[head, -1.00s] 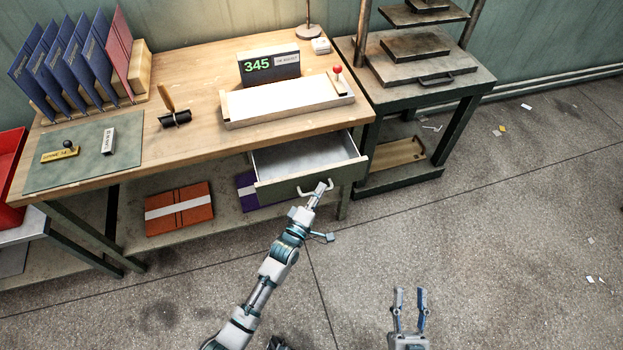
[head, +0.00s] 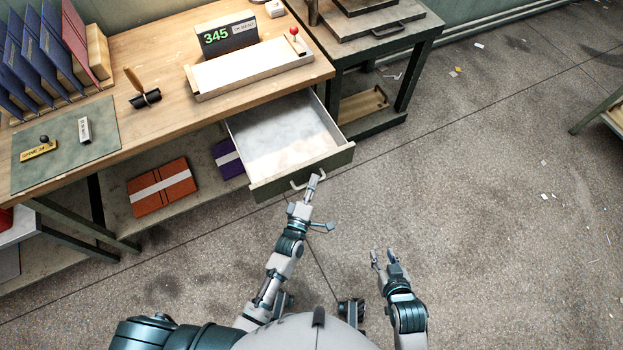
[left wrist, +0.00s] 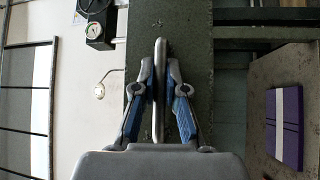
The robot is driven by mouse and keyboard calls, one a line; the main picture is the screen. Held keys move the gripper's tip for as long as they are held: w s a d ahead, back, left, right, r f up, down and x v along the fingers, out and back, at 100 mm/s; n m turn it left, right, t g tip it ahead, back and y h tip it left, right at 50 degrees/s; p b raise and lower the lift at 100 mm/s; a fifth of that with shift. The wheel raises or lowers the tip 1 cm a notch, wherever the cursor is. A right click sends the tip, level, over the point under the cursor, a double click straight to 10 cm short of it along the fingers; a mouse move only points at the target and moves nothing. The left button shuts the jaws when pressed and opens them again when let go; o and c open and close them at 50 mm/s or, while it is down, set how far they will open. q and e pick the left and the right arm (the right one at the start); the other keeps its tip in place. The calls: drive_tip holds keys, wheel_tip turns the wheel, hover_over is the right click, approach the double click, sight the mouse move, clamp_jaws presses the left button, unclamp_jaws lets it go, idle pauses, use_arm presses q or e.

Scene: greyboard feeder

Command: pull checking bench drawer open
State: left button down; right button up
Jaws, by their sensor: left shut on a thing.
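The checking bench (head: 190,110) stands at the left, its drawer (head: 285,135) pulled well out, with an empty pale inside. The drawer's green front (head: 330,163) carries a light metal handle (head: 298,183). My left gripper (head: 311,182) is shut on that handle; in the left wrist view the blue-padded fingers (left wrist: 160,105) close on both sides of the handle bar (left wrist: 159,75). My right gripper (head: 383,257) hangs over the floor right of the drawer, its fingers apart and empty.
On the bench are a counter showing 345 (head: 226,35), a white tray (head: 250,70), blue folders (head: 30,60) and a green mat (head: 65,145). Orange (head: 162,187) and purple (head: 229,158) bundles lie on the shelf below. A press stand (head: 385,50) adjoins at right.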

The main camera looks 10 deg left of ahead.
use_arm(q)
drive_tip(key=shift+s+a+f, duration=0.1)
drive_tip(key=shift+f, duration=0.2)
drive_tip(key=c, duration=1.2)
unclamp_jaws()
drive_tip(key=shift+r, duration=0.1)
drive_tip(key=v, duration=1.2)
